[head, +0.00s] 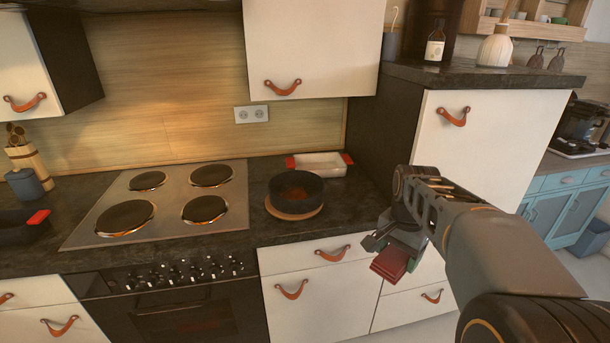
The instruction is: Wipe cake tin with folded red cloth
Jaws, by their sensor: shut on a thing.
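The folded red cloth (389,264) is held in my gripper (385,243), in front of the counter's front edge and over the white drawers. My gripper is shut on the cloth. A dark round tin (296,188), which looks like the cake tin, sits on a round wooden board (293,213) on the counter, right of the hob. My gripper is to the right of the tin and nearer to me, apart from it. The inside of the tin shows only partly.
A white dish with red handles (320,165) stands behind the tin, near the wall. The hob (160,204) lies to the left. A tall cabinet (485,140) rises on the right. Dark counter (350,201) is bare right of the tin.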

